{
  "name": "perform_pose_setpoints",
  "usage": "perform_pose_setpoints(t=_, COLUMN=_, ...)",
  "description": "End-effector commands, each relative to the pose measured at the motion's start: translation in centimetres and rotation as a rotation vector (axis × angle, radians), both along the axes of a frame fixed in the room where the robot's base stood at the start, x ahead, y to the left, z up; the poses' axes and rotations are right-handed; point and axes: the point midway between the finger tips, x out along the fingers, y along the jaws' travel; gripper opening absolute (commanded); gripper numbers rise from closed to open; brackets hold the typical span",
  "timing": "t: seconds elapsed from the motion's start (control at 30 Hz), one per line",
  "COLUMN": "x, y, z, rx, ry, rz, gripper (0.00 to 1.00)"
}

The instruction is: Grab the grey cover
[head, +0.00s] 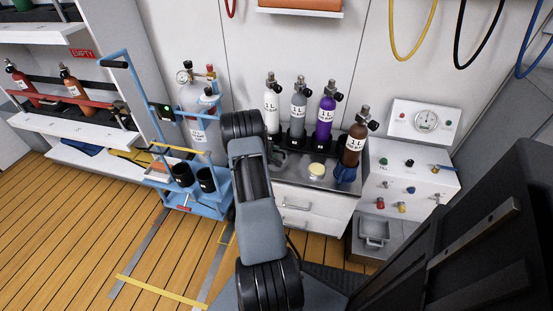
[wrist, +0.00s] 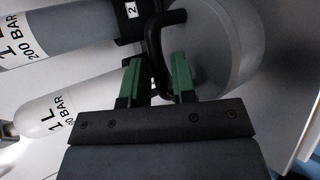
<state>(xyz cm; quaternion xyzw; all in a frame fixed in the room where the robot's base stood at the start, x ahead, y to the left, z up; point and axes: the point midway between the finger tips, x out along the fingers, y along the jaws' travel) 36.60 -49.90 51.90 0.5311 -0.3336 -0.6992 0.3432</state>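In the wrist view my gripper (wrist: 157,78) shows two green fingertips standing apart. A curved black piece passes between or behind them; I cannot tell whether they touch it. A large, smooth, rounded grey thing (wrist: 222,45), which looks like the grey cover, lies just beyond the right fingertip. Its lower part is hidden by the finger and gripper body. In the head view my arm hides most of this spot; a little green of my gripper (head: 278,158) shows at the counter, and the grey cover cannot be made out there.
White (head: 271,108), grey (head: 299,112), purple (head: 325,117) and brown (head: 354,146) bottles stand behind. A yellow round piece (head: 316,170) and a blue piece (head: 345,173) are on the counter (head: 300,180). A blue cart (head: 205,207) stands left; a valve panel (head: 408,185) stands right.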

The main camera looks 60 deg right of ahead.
Motion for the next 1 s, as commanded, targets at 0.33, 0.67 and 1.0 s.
perform_pose_setpoints(t=0.33, x=0.0, y=-0.11, z=-0.02, rx=0.0, ry=-0.001, rz=0.001, gripper=0.15)
perform_pose_setpoints(t=0.67, x=0.01, y=-0.1, z=0.0, rx=0.0, ry=-0.001, rz=0.0, gripper=0.0)
perform_pose_setpoints(t=1.0, x=0.04, y=-0.12, z=0.35, rx=-0.001, ry=-0.002, rz=0.0, gripper=0.0)
